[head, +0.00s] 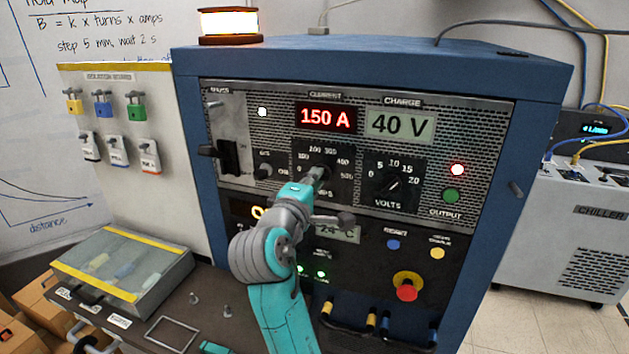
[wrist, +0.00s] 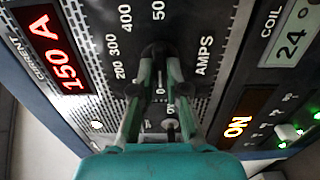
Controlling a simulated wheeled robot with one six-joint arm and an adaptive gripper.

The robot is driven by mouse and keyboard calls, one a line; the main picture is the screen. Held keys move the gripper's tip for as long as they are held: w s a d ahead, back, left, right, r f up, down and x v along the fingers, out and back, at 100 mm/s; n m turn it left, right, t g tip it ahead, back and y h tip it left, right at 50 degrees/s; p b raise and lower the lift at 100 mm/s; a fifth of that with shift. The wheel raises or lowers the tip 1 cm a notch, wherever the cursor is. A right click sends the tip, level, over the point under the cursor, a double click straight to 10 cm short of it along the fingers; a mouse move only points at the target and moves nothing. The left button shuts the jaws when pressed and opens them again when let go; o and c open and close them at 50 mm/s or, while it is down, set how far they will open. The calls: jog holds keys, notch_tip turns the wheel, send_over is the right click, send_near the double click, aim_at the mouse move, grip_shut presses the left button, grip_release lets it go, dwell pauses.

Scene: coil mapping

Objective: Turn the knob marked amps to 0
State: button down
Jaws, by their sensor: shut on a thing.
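The amps knob (wrist: 157,49) is a dark knob on the blue power cabinet's front panel, with a white number scale around it and the word AMPS beside it. My gripper (wrist: 160,72) is shut on this knob, with one finger on each side, as the wrist view shows. In the head view my gripper (head: 318,174) covers most of the knob and part of its scale. The knob's pointer is hidden, so its setting cannot be read directly. The red current display (head: 325,117) reads 150 A.
The volts knob (head: 394,184) sits right of the amps dial, under a charge display (head: 400,124) reading 40 V. A red emergency button (head: 407,287) is lower right. A small knob (head: 264,171) and a black switch (head: 229,157) are left. An orange beacon (head: 230,24) is lit on top.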

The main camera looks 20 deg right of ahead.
jog(key=c, duration=1.2)
grip_release()
jog(key=v, duration=1.2)
jog(key=shift+f, duration=0.1)
